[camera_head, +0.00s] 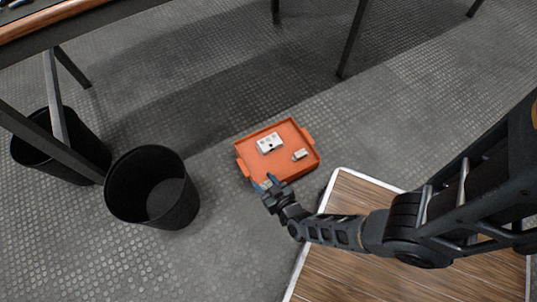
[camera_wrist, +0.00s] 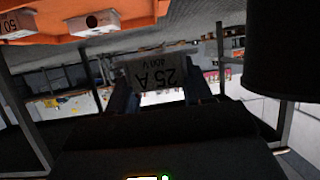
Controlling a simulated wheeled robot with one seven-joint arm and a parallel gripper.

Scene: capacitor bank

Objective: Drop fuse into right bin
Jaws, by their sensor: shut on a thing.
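My gripper (camera_head: 267,184) is shut on a grey fuse (camera_wrist: 160,76) marked 25 A, which shows between the fingers in the wrist view. In the head view the held fuse is too small to make out clearly. The gripper is above the near-left edge of the orange tray. The right bin (camera_head: 125,190) is a round black open bin on the floor, left of my gripper and apart from it. A dark bin, probably the same one, shows at the right of the wrist view (camera_wrist: 288,50).
A second black bin (camera_head: 88,150) stands further left, behind a table leg. The orange tray (camera_head: 244,152) holds a white block (camera_head: 270,143) and a smaller fuse (camera_head: 300,155). A wood-topped platform (camera_head: 340,260) lies under my arm. Floor between tray and right bin is clear.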

